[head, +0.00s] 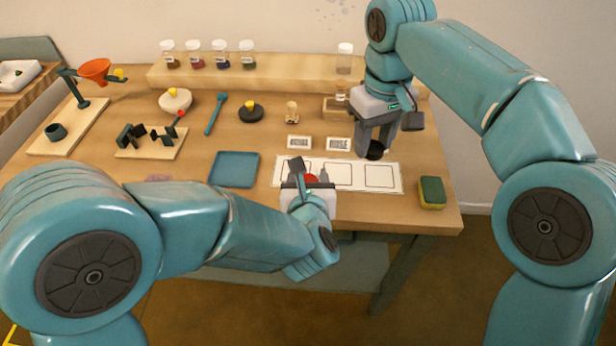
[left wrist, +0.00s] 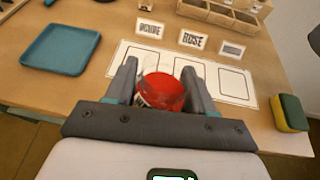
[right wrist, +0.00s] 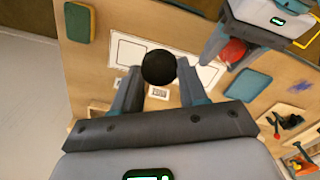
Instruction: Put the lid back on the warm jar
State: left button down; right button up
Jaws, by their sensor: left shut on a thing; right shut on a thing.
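A red-topped jar (left wrist: 160,90), its open or covered top unclear, stands between the fingers of my left gripper (left wrist: 158,88). In the head view the red (head: 312,180) shows at the front of the white mat (head: 281,173), partly hidden by that gripper (head: 308,176). My left gripper is shut on it. My right gripper (head: 376,146) is shut on a dark round thing (head: 375,153), seemingly the lid, held to the right of and behind the jar. In the right wrist view the dark round thing (right wrist: 158,67) sits between the fingertips, apart from the red jar (right wrist: 233,50).
A blue tray (head: 235,169) lies left of the mat and a green-yellow sponge (head: 432,191) right of it. Small label cards (head: 299,142) stand behind the mat. Several jars (head: 220,55) stand on the back shelf (head: 290,72). Tools and stands fill the left side.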

jog(key=a+r, duration=0.1)
jog(key=a, duration=0.2)
jog(key=s+a+r+n, duration=0.1)
jog(key=a, duration=0.3)
jog(key=a+r+n, duration=0.1)
jog(key=a, duration=0.3)
jog(key=shift+s+r, duration=0.3)
jog(key=shift+s+a+r, duration=0.15)
jog(key=shift+s+a, duration=0.15)
jog(key=shift+w, duration=0.15)
jog(key=shift+f, duration=0.2)
jog(key=shift+f, duration=1.85)
jog(key=shift+f, duration=0.9)
jog(key=shift+f, duration=0.95)
